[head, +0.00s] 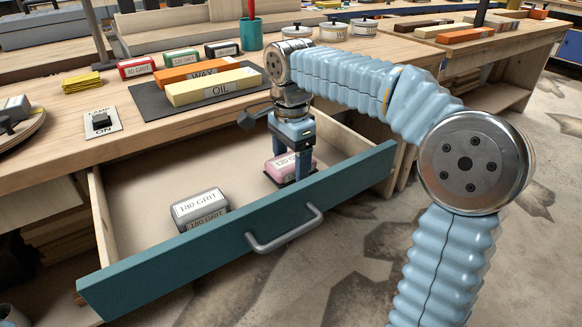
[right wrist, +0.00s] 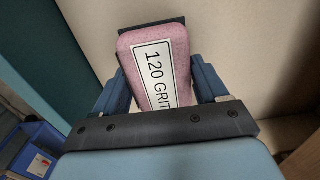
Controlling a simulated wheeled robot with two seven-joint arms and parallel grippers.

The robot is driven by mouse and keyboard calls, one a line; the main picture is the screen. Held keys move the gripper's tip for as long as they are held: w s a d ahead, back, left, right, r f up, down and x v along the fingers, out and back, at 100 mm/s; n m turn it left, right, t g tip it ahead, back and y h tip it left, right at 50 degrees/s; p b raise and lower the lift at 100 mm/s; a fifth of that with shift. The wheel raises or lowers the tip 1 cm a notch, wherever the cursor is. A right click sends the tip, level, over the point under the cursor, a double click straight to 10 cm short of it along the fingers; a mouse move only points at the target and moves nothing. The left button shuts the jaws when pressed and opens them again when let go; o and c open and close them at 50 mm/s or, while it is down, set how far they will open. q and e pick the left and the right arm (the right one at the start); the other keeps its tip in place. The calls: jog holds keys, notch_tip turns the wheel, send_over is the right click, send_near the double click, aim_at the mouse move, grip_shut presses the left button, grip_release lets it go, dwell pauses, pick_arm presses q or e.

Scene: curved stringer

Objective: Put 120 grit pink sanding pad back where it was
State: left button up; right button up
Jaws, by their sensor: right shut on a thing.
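The pink 120 grit sanding pad (head: 283,167) is in the open drawer near its right end, partly hidden by my right gripper. My right gripper (head: 291,172) points down and is shut on it. In the right wrist view the pink pad (right wrist: 158,60), labelled 120 GRIT, sits between the blue fingers (right wrist: 160,92), with a dark base edge past its far end. I cannot tell whether the pad touches the drawer floor. A grey 180 grit pad (head: 200,209) lies in the drawer to the left. My left gripper is not in view.
The drawer (head: 150,190) stands open with a teal front (head: 180,262) and a metal handle (head: 285,230). Its floor is bare between the pads. On the bench above are a dark mat (head: 150,104) with WAX and OIL blocks, a red 80 grit pad (head: 137,67) and a green one (head: 182,57).

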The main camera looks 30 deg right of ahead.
aim_at(291, 159)
jog(key=shift+f, duration=0.55)
jog(key=shift+f, duration=0.2)
jog(key=o, duration=1)
notch_tip(291, 159, up, 12)
jog(key=p, duration=0.3)
jog(key=shift+r, duration=0.25)
